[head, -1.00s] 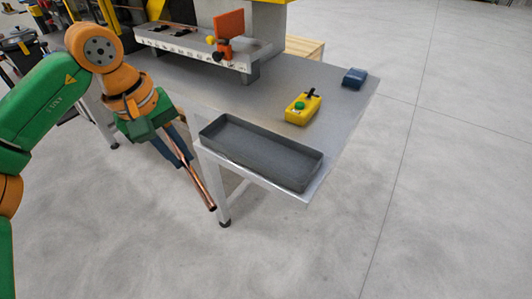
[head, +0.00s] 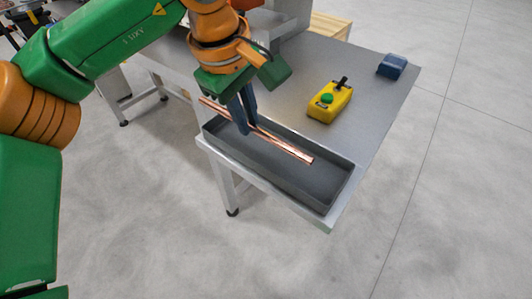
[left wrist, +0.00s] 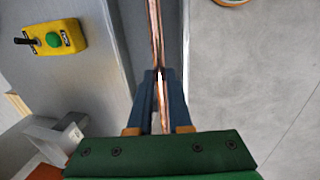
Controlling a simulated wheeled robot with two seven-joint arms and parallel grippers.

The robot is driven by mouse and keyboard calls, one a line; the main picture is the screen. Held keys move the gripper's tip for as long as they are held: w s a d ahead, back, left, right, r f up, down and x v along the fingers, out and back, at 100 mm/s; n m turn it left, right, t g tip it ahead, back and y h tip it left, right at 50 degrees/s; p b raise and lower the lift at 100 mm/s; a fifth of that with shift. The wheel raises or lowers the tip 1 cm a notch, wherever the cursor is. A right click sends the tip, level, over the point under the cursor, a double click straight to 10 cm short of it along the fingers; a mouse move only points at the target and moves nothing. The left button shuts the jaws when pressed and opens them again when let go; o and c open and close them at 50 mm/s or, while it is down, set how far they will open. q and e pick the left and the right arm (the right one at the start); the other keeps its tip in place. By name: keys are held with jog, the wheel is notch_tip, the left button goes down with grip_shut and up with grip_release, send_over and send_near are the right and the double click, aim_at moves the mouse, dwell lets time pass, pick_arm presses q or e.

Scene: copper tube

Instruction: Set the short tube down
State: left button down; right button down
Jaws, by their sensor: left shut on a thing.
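The short copper tube (head: 284,147) is held by my left gripper (head: 247,122), which is shut on it partway along its length. In the head view the tube slants down to the right over the dark grey tray (head: 323,206), and its left end reaches past the tray's left end. Any gap between tube and tray floor is hard to judge. In the left wrist view the tube (left wrist: 156,35) runs up from between the blue fingers (left wrist: 159,85). My right gripper is not in view.
The tray sits along the front edge of the metal table (head: 378,110). A yellow box with a green button (head: 330,101) stands behind the tray, and a dark blue object (head: 392,66) lies at the far right corner. Open floor lies in front.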

aim_at(262, 131)
pick_arm(q)
jog(key=d+f, duration=0.2)
jog(key=f, duration=0.1)
jog(key=d+f, duration=0.1)
jog(key=shift+s+f, duration=0.25)
jog(key=shift+s, duration=0.15)
jog(key=shift+s+f, duration=0.1)
jog(key=shift+f, duration=1.55)
jog(key=c, duration=1.1)
grip_release()
jog(key=v, duration=1.2)
jog(key=shift+a+r, duration=0.1)
jog(key=shift+r, duration=0.1)
